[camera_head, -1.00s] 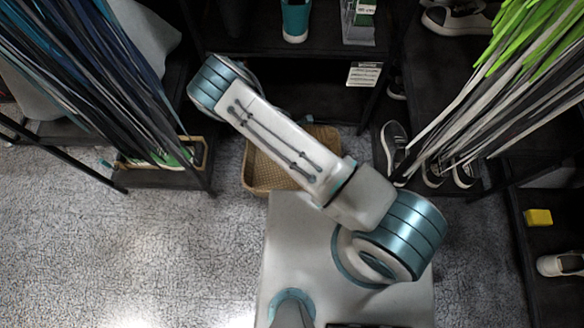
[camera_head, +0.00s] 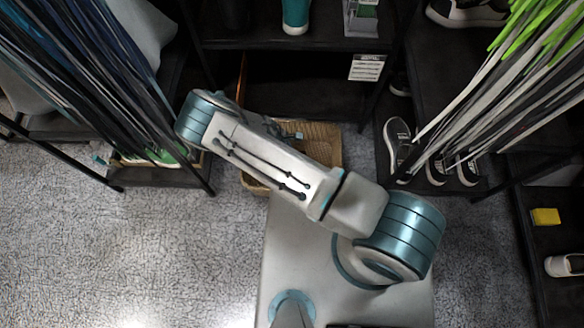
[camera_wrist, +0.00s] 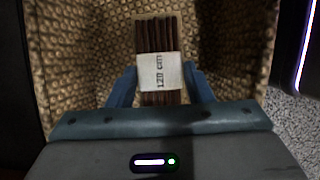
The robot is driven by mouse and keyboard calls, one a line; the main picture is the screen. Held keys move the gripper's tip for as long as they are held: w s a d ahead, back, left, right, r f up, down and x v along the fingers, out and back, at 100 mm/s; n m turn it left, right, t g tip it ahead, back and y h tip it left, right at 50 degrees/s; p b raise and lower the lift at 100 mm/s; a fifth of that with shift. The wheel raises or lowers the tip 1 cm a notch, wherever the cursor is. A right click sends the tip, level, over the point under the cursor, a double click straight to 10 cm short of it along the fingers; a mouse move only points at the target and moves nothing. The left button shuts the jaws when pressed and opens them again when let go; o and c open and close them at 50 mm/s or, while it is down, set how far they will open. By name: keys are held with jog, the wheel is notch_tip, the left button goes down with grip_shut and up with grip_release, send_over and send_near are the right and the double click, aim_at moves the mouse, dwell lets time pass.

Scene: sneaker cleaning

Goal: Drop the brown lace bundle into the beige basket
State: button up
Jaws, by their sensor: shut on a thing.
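The brown lace bundle (camera_wrist: 153,33) has a pale paper band marked "120 cm" and shows in the wrist view. My gripper (camera_wrist: 161,84) is shut on it, with one blue finger on each side of the band's lower part. The beige basket (camera_wrist: 75,60) is woven and fills most of the wrist view around and behind the bundle. The bundle is in front of its inside; I cannot tell how far it is from the bottom. In the head view the basket (camera_head: 324,145) stands on the floor, partly hidden by my arm, which also hides most of my gripper and the bundle.
A black shelf (camera_head: 290,44) stands behind the basket. Hanging laces flank it at left (camera_head: 75,70) and right (camera_head: 490,90). Sneakers (camera_head: 398,142) sit on the right rack, and a yellow block (camera_head: 545,217) lies farther right. Grey floor (camera_head: 130,240) is clear at lower left.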

jog(key=o, duration=1)
jog(key=p+v, duration=0.3)
jog(key=v, duration=1)
jog(key=shift+a+r+p, duration=0.2)
jog(key=shift+r+p, duration=0.1)
jog(key=shift+r, duration=0.05)
